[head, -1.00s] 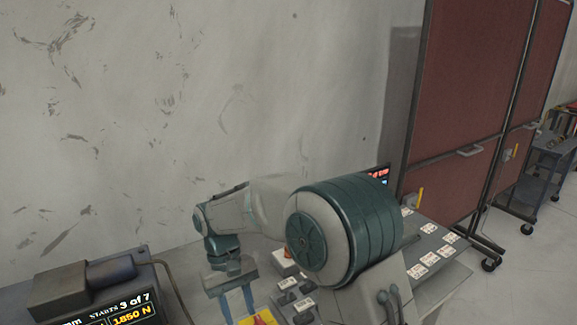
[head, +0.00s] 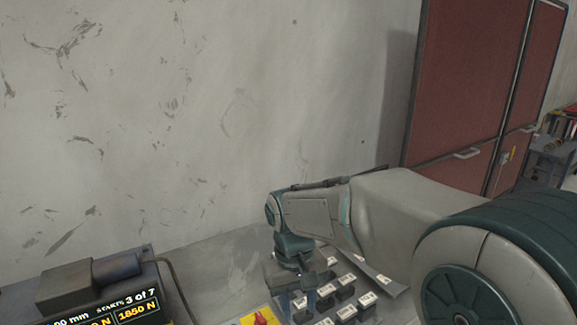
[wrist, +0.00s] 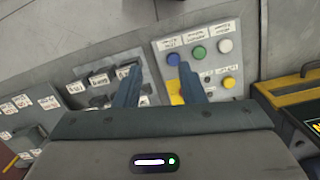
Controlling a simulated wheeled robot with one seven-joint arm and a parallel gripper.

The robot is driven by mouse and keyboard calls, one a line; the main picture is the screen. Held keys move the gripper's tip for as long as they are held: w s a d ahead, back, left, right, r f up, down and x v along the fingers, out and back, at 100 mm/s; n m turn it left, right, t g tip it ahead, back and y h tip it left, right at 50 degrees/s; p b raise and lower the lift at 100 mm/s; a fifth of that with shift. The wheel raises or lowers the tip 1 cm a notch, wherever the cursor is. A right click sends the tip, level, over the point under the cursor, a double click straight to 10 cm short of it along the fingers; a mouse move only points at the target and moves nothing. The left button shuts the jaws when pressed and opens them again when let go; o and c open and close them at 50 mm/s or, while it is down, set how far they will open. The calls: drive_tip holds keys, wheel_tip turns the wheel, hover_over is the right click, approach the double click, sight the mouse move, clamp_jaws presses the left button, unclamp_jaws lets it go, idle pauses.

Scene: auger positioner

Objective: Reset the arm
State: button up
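My gripper (head: 297,300) hangs low over the bench in the head view, at the left end of my outstretched arm. Its two blue fingers are apart, with nothing visible between them in the wrist view (wrist: 158,82). They point toward the gap between a panel of labelled black switches (wrist: 98,85) and a panel with blue, green, white and yellow buttons (wrist: 200,52). In the head view, a red knob on a yellow plate (head: 261,318) is left of my gripper. Whether a fingertip touches a panel is unclear.
A dark display unit (head: 110,290) reading "3 of 7" and "1850 N" stands at the lower left, with a cable. Several labelled black switches (head: 346,293) are right of my gripper. A grey wall rises behind; a reddish-brown panel (head: 465,80) stands at right.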

drive_tip(key=s+d+r+m+t, duration=0.1)
drive_tip(key=s+d+m+t, duration=0.2)
drive_tip(key=s+d, duration=0.7)
drive_tip(key=shift+s+d+m+t+y, duration=0.4)
drive_tip(key=shift+d+t, duration=0.2)
drive_tip(key=shift+d, duration=0.9)
